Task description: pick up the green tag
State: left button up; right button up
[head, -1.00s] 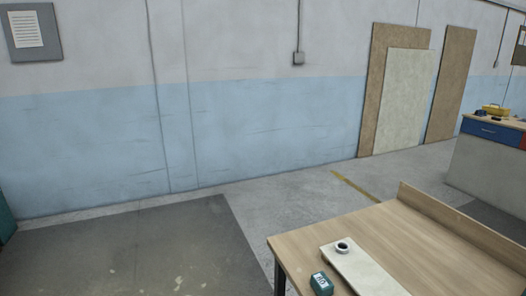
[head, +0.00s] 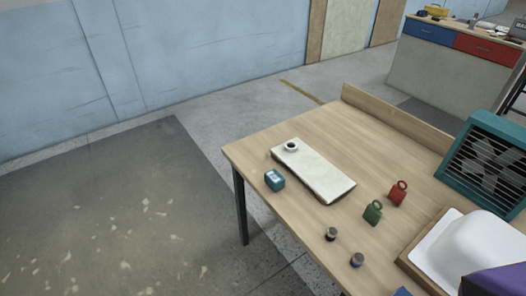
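The green tag (head: 373,212) is on the wooden table (head: 318,122) in the head view, right of centre. It has a small loop at its top. A similar red tag (head: 397,193) is just behind it to the right, apart from it. Neither of my grippers is in view.
A pale board (head: 315,172) with a small ring-shaped roll (head: 291,146) lies left of the tags. A teal box (head: 274,179) sits near the left edge. Two small dark-and-light pieces (head: 331,234) are in front. A white shell (head: 481,246) and teal fan-like unit (head: 487,160) are at right.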

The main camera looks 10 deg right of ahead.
aim_at(373, 214)
jog(key=z, duration=1.5)
